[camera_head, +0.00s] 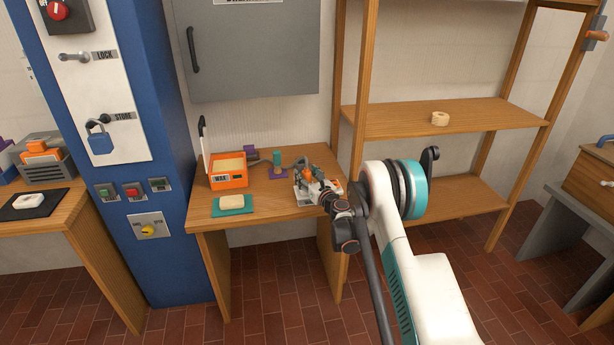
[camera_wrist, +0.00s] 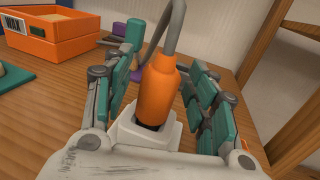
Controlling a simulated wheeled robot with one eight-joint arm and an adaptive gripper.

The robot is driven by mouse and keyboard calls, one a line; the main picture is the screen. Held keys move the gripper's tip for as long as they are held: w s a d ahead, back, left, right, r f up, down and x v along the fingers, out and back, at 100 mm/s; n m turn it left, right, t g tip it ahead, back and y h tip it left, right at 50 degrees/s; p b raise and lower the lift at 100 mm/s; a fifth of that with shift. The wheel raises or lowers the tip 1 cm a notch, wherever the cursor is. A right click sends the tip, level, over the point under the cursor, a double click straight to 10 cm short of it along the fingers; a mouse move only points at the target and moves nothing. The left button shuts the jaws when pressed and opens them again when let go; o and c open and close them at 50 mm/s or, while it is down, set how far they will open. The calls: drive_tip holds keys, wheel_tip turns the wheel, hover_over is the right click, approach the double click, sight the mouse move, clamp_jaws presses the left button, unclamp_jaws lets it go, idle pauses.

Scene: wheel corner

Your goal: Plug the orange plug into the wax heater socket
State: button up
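The orange plug (camera_wrist: 158,90) stands nearly upright in the wrist view, with a grey cable rising from its top. Its dark lower end sits in a white block (camera_wrist: 128,135); how deep is hidden. In the head view, orange shows at my gripper (camera_head: 318,188), over a white base. My gripper (camera_wrist: 165,95) has its teal-padded fingers on both sides of the plug. They look spread, with a small gap at the right finger; contact on the left is unclear. The orange wax heater box (camera_head: 228,181) stands at the table's back left. I cannot identify its socket for certain.
A teal cylinder (camera_head: 277,157) stands on a purple pad (camera_head: 279,174) between heater and gripper. A small purple block (camera_head: 250,152) is behind. A teal mat (camera_head: 233,210) with a pale block lies in front of the heater. A wooden shelf post (camera_head: 355,130) rises to the right.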

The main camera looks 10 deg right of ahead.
drive_tip(key=v, duration=1.2)
